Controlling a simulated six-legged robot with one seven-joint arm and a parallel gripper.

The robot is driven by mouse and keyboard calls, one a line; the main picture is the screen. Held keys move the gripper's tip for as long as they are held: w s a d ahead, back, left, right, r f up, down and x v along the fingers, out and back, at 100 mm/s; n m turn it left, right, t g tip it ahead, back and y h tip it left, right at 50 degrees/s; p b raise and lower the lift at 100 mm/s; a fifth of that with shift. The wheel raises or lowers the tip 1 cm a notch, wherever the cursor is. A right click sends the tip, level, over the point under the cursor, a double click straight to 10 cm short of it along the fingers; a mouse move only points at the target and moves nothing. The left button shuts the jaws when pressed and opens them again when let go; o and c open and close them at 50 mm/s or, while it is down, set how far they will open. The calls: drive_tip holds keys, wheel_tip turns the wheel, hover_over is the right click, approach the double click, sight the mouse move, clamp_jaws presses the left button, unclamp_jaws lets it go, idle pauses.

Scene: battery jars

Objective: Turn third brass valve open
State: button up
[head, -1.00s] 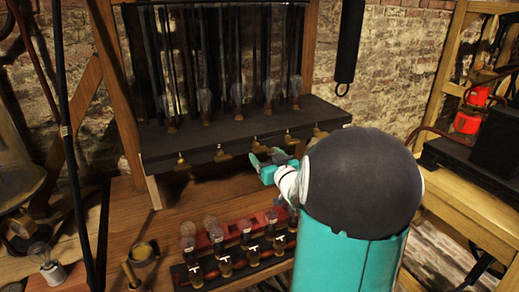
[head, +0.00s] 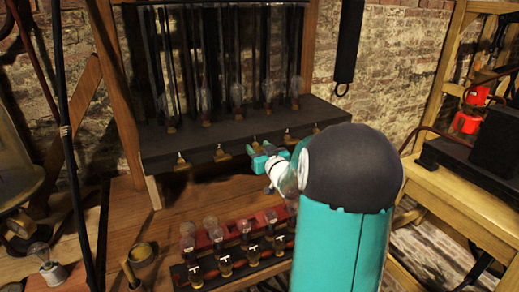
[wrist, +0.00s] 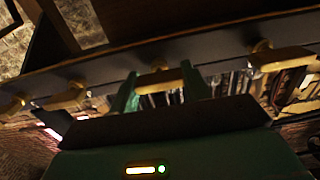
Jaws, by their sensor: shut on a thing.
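A row of several small brass valves hangs along the front edge of a dark shelf in the head view. The third brass valve (head: 255,141) is in the middle of the row, and my teal gripper (head: 262,149) is at it. In the wrist view the green fingers of my gripper (wrist: 160,87) stand on either side of a brass valve handle (wrist: 157,79), which lies crosswise. The gripper is shut on this valve. Its exact contact is dark and partly hidden by the fingers.
Neighbouring valves (head: 220,153) and (head: 288,138) hang close on both sides. The dark shelf (head: 230,128) carries glass bulbs above. A rack of bulbs and small bottles (head: 240,250) stands on the wooden bench (head: 185,190) below. A black box (head: 495,140) is at the right.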

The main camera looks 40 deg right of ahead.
drive_tip(key=shift+o, duration=0.2)
drive_tip(key=shift+n, duration=0.4)
drive_tip(key=n, duration=0.3)
drive_tip(key=shift+a+n, duration=0.15)
drive_tip(key=shift+n, duration=0.25)
drive_tip(key=n, duration=0.9)
drive_tip(key=shift+a+f+n, duration=0.1)
drive_tip(key=shift+f+n, duration=0.05)
drive_tip(key=shift+n, duration=1.95)
drive_tip(key=o, duration=1)
drive_tip(key=shift+c, duration=0.2)
drive_tip(key=v, duration=1.3)
drive_tip(key=shift+s+a, duration=0.15)
drive_tip(key=shift+s, duration=0.2)
